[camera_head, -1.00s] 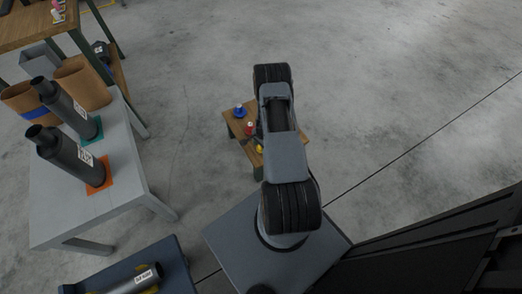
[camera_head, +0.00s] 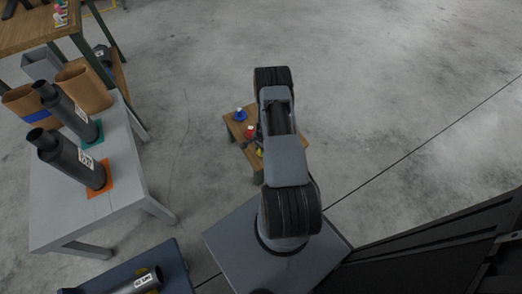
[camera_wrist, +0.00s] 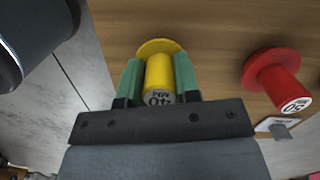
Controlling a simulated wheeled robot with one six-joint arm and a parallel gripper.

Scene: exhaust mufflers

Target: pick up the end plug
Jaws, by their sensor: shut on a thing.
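A yellow end plug (camera_wrist: 159,72) with a round flange and a "40" label on its end sits between the green fingers of my gripper (camera_wrist: 158,80) in the wrist view. The fingers are shut on its body. Its flange is against or very near the wooden table top; I cannot tell if there is a gap. In the head view the yellow plug (camera_head: 260,153) shows only partly beside my arm, which hides most of my gripper. A red plug (camera_wrist: 277,77) labelled "50" stands to the right in the wrist view. A blue plug (camera_head: 240,114) stands further back in the head view.
The small wooden table (camera_head: 232,122) bears the plugs. A grey table (camera_head: 52,205) at the left holds two dark mufflers on green and orange mats, with brown bins (camera_head: 84,86) behind. A blue surface (camera_head: 172,262) with another muffler is at the bottom. Open floor lies at right.

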